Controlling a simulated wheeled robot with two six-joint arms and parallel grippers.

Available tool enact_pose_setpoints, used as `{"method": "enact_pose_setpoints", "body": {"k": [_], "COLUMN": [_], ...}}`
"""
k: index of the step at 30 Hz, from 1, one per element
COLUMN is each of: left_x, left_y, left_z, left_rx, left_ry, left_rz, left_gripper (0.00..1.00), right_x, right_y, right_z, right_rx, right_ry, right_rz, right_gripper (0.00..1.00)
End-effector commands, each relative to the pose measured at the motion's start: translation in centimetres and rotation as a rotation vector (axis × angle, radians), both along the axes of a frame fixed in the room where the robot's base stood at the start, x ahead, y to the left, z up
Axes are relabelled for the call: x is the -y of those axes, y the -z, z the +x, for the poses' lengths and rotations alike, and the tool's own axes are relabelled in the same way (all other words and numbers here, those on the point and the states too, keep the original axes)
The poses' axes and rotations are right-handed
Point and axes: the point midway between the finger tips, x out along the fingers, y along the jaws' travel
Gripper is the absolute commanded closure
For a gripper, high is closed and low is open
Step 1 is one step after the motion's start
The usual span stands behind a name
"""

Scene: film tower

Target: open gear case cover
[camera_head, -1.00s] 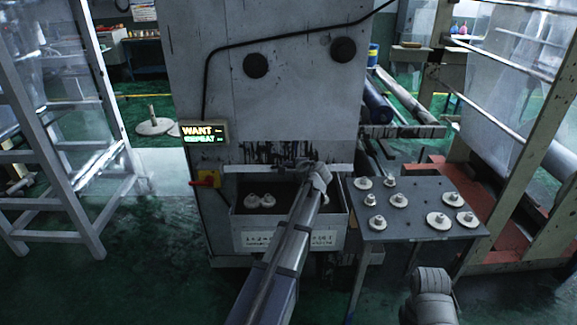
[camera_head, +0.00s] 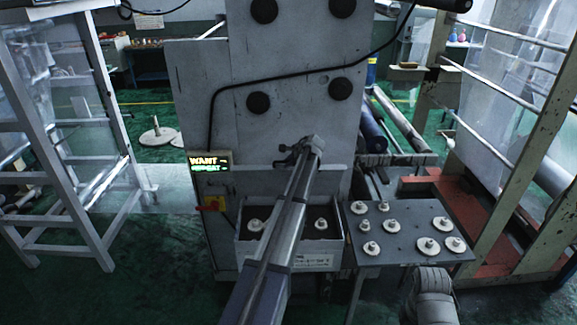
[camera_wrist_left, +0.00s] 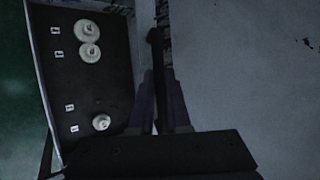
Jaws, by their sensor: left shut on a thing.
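The gear case cover (camera_head: 300,125) is the grey, scuffed front panel of the machine, with round black knobs on the machine face around it. My left gripper (camera_head: 308,146) is shut on a small dark handle (camera_head: 289,154) near the cover's lower edge. In the left wrist view the fingers (camera_wrist_left: 160,80) close around a dark bar, beside a broad pale grey panel surface (camera_wrist_left: 245,75). My left arm hides part of the cover's lower edge, so I cannot tell how wide any gap there is. My right gripper is not in view.
A tray (camera_head: 315,262) with pale gears stands below the cover. A grey table (camera_head: 395,236) with several round parts is at the right. A lit sign (camera_head: 209,161) and a red-yellow switch (camera_head: 211,204) are on the left. A white frame (camera_head: 70,215) stands at far left.

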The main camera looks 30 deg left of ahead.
Motion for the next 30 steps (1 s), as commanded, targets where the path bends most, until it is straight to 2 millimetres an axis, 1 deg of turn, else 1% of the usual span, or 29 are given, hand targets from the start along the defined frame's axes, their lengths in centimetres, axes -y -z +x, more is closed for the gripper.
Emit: {"method": "enact_pose_setpoints", "body": {"k": [1,7,21,22,27,29,30], "left_x": [-0.31,-0.72,-0.80,-0.80,-0.79,-0.78,-0.78], "left_y": [-0.36,-0.73,-0.79,-0.79,-0.79,-0.80,-0.80], "left_z": [0.50,1.16,1.26,1.26,1.26,1.26,1.26], "left_rx": [0.001,0.002,0.002,0.002,0.002,0.002,0.002], "left_ry": [-0.001,0.000,0.000,0.000,0.000,0.000,0.000], "left_rz": [0.000,0.000,0.001,0.001,0.001,0.001,0.001], "left_gripper": [1.00,1.00,1.00,0.83,0.64,0.57,0.55], "right_x": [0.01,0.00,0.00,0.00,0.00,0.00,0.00], "right_y": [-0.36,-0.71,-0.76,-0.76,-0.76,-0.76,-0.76], "right_z": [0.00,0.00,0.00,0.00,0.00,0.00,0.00], "right_rx": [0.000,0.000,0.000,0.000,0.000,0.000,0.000], "right_ry": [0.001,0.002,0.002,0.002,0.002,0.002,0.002], "right_rz": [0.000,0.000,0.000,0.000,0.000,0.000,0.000], "right_gripper": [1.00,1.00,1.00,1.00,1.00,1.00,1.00]}}
